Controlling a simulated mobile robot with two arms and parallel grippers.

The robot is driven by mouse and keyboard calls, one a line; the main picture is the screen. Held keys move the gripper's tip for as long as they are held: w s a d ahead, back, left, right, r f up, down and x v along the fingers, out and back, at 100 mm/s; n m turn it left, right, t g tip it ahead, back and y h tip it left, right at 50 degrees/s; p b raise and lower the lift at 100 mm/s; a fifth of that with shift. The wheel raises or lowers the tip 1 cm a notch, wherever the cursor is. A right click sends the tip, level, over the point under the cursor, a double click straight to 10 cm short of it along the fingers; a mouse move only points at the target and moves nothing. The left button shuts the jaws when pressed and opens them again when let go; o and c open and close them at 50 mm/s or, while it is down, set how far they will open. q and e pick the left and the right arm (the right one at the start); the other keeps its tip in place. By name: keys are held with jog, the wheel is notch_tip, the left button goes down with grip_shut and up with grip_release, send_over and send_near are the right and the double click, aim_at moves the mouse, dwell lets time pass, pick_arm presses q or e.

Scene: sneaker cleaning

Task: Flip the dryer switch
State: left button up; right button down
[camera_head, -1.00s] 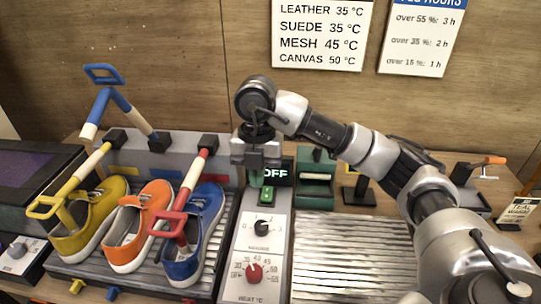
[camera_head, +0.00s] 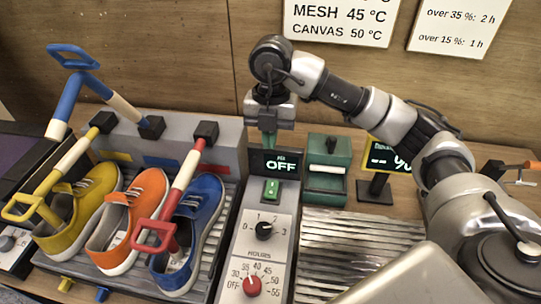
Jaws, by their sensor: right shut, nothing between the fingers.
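The dryer's control panel (camera_head: 284,218) runs down the middle of the head view. Its small green switch (camera_head: 271,190) sits just below a display (camera_head: 275,163) that reads OFF. Below the switch are a black hours knob (camera_head: 264,231) and a red heat knob (camera_head: 252,286). My right gripper (camera_head: 270,136) points down above the display, apart from the switch. Its fingers are shut and empty. My left gripper is out of view.
A yellow shoe (camera_head: 78,215), an orange shoe (camera_head: 128,220) and a blue shoe (camera_head: 190,230) rest on the left rack, with coloured handles above them. The right slatted rack (camera_head: 350,245) is bare. A green box (camera_head: 328,170) stands right of the display.

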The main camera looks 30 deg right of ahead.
jog(key=p, duration=0.2)
send_over(271, 185)
jog(key=s, duration=0.1)
jog(key=f, duration=0.5)
jog(key=a+f, duration=0.1)
jog(key=f, duration=0.2)
jog(key=shift+s+f, duration=0.1)
jog(key=shift+f, duration=0.1)
jog(key=f, duration=0.2)
jog(key=w+f, duration=0.1)
jog(key=shift+d+f+p, duration=0.2)
jog(key=shift+d+p, duration=0.1)
jog(key=shift+d, duration=0.1)
jog(key=shift+w+d+f, duration=0.1)
jog(key=shift+w+f, duration=0.05)
jog(key=shift+f, duration=0.35)
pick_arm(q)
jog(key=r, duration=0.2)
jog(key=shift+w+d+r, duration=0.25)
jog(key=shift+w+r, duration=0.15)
pick_arm(e)
jog(key=shift+w+d+f+g+y+b, duration=0.2)
jog(key=shift+f+g+y+b, duration=0.2)
jog(key=shift+f+b, duration=0.15)
jog(key=shift+s+r, duration=0.15)
jog(key=shift+r, duration=0.05)
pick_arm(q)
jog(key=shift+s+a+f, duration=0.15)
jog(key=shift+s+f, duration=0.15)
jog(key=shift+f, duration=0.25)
